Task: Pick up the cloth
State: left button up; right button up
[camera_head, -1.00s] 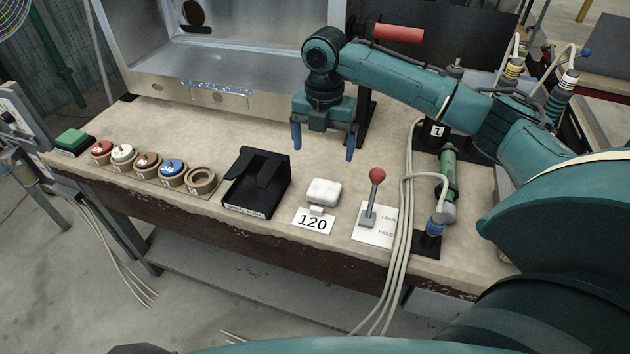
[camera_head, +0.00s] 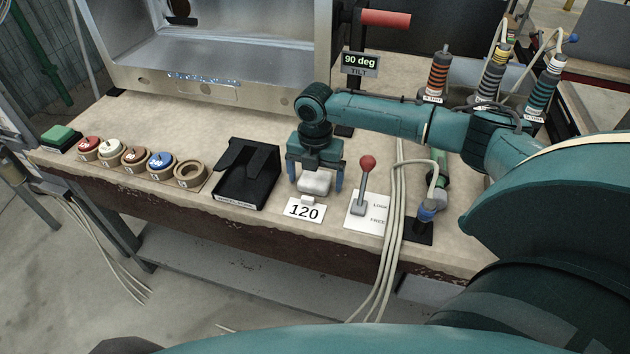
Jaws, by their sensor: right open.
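The cloth looks like a small white folded pad (camera_head: 315,183) on the table, just behind a white card reading 120 (camera_head: 304,210). My right gripper (camera_head: 315,186) points down over the cloth. Its blue fingers are spread, one on the left and one on the right of the cloth, and it is open. The gripper body hides the back part of the cloth. Whether the fingers touch it I cannot tell. My left gripper is not in view.
A black holder (camera_head: 247,172) stands close on the left. A red-knobbed lever (camera_head: 363,183) on a LOCK/FREE plate stands close on the right, beside pale cables (camera_head: 391,245).

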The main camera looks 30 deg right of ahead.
aim_at(315, 177)
jog(key=shift+c, duration=0.2)
jog(key=c, duration=1)
notch_tip(315, 177, up, 10)
jog(key=shift+r+p, duration=0.1)
jog(key=shift+p, duration=0.3)
jog(key=o, duration=0.4)
jog(key=c, duration=0.3)
